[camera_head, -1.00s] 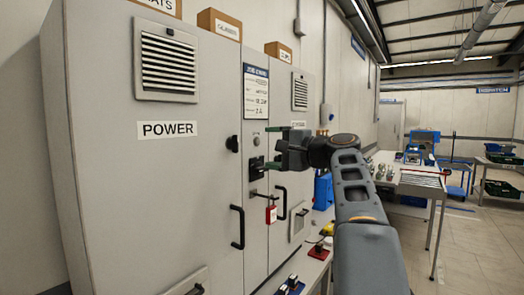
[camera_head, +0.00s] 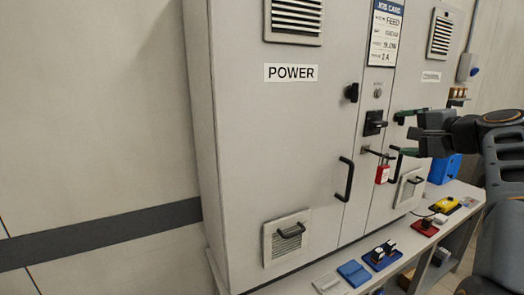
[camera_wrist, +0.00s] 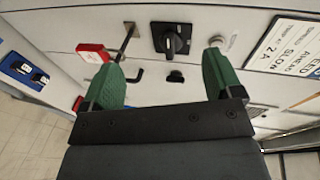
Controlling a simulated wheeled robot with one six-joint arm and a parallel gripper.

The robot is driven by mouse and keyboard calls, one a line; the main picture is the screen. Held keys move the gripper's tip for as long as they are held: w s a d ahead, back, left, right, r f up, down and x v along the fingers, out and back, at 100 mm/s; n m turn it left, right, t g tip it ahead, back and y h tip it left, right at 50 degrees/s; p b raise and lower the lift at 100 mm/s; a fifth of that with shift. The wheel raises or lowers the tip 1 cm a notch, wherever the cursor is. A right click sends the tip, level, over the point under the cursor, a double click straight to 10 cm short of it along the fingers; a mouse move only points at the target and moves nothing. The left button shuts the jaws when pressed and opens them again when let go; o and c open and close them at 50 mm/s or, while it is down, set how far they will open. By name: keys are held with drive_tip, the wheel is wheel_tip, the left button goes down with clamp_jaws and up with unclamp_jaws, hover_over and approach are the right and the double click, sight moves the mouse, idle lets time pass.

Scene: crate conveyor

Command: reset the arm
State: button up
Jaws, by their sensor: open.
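My gripper (camera_head: 405,133) is in front of the grey power cabinet (camera_head: 270,150), at the right in the head view. Its two green fingertips are apart, with nothing between them; they also show in the wrist view (camera_wrist: 160,78). Beyond the fingers in the wrist view is a black rotary switch (camera_wrist: 172,40) on the cabinet door. A red padlock (camera_head: 382,173) hangs from a hasp below the switch. My gripper is apart from both, as far as I can tell.
A job card (camera_head: 385,32) is on the cabinet door. Black door handles (camera_head: 345,180) stick out.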

drive_tip(key=s+a+f+n+g+h+p, duration=0.1)
drive_tip(key=s+a+f+n+g, duration=0.15)
drive_tip(key=f, duration=0.65)
drive_tip(key=s+a+f+n+g+h+p, duration=0.15)
drive_tip(key=a+f+g, duration=0.25)
drive_tip(key=f, duration=0.5)
drive_tip(key=s+a+f+n+g+h+p, duration=0.1)
drive_tip(key=s+a+f+n+g+p, duration=0.1)
drive_tip(key=s+a+f+n, duration=0.2)
drive_tip(key=s+a+f+n+g+h+p, duration=0.1)
drive_tip(key=s+a+f+n, duration=0.4)
drive_tip(key=s+a, duration=0.5)
drive_tip(key=shift+s+f+g+p, duration=0.35)
drive_tip(key=shift+s+f+g, duration=0.3)
drive_tip(key=shift+f+g, duration=0.2)
